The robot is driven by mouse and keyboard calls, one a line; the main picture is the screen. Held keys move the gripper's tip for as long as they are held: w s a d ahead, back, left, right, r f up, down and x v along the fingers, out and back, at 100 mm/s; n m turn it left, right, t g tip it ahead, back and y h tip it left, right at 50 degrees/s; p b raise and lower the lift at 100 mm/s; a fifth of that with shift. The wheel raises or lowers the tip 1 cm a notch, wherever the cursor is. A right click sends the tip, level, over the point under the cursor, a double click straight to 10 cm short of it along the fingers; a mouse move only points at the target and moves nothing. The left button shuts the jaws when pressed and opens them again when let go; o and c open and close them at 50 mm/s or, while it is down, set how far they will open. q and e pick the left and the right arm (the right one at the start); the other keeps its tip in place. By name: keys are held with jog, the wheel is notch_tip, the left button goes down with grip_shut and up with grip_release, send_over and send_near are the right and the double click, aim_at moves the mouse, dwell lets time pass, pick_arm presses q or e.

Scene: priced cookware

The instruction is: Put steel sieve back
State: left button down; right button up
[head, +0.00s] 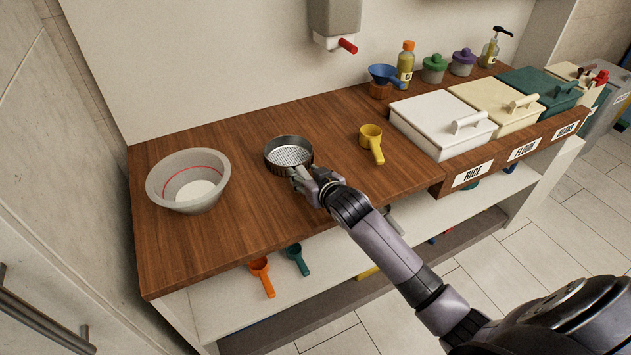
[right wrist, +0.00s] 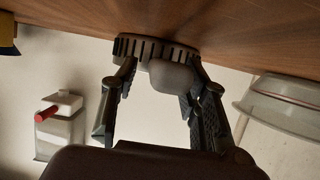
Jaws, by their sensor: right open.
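The steel sieve (head: 289,153) is a round pan with a perforated light bottom, upright on the wooden counter near its middle. My right gripper (head: 304,176) is at the sieve's near right side. In the right wrist view, which shows the counter at the top, the fingers (right wrist: 160,95) are apart, one on each side of a rounded grey part (right wrist: 172,76) at the sieve. A dark slotted ring (right wrist: 150,49) shows behind it. I cannot tell whether the fingers touch the sieve. My left gripper is out of view.
A grey bowl (head: 188,183) with a red line stands left of the sieve, a yellow scoop (head: 370,141) to the right. A blue funnel (head: 384,75) and lidded bins (head: 441,125) are farther right. A dispenser (head: 335,20) hangs on the wall. Bare counter lies between bowl and sieve.

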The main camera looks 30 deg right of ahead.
jog(key=v, duration=1.1)
jog(key=shift+s+r, duration=0.1)
jog(key=shift+s, duration=0.1)
jog(key=s+a+f+n+g, duration=0.1)
jog(key=s+a+f+g, duration=0.2)
jog(key=s, duration=0.6)
jog(key=s+a+f+g, duration=0.1)
jog(key=s+f+g, duration=0.35)
jog(key=s, duration=0.35)
jog(key=s+a+f+n+g, duration=0.1)
jog(key=s+a+f+g, duration=0.1)
jog(key=s+f, duration=0.5)
jog(key=s+f+g, duration=0.2)
jog(key=s+f, duration=0.1)
jog(key=f, duration=2)
jog(key=s+d+f+g, duration=0.1)
jog(key=s+d+f, duration=0.1)
jog(key=s+f, duration=1.5)
jog(key=shift+s+d+f, duration=0.15)
jog(key=shift+s+d, duration=0.1)
jog(key=shift+d, duration=0.1)
